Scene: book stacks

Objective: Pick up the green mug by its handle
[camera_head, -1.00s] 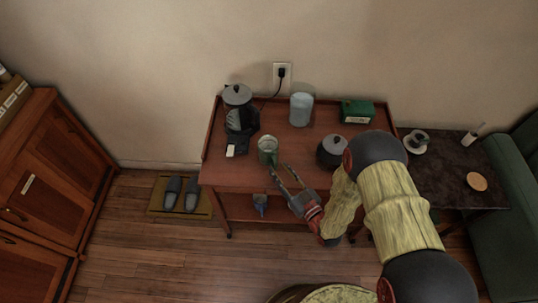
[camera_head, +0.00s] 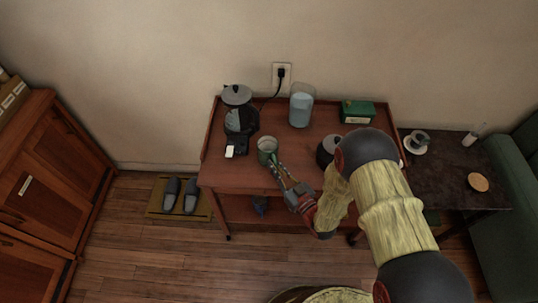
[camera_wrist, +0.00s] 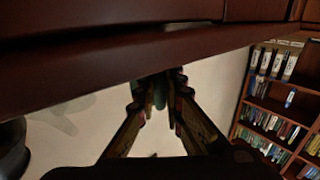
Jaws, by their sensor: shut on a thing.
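The green mug (camera_head: 266,145) stands upright near the front edge of the wooden cart top (camera_head: 225,178). My gripper (camera_head: 274,161) reaches in from the lower right, with its fingertips at the mug's near right side, where the handle is. In the wrist view my gripper (camera_wrist: 160,88) is shut on a narrow green piece, the mug's handle (camera_wrist: 159,95). The rest of the mug is hidden or too dark to make out in that view. The mug appears to rest on the cart; I cannot see a gap under it.
A coffee maker (camera_head: 240,120) stands behind left of the mug, and a clear container (camera_head: 301,105) behind right. A dark pot (camera_head: 326,150) is to the right, close to my arm. A green box (camera_head: 357,111) sits at the back right. A blue item (camera_head: 260,205) is on the lower shelf.

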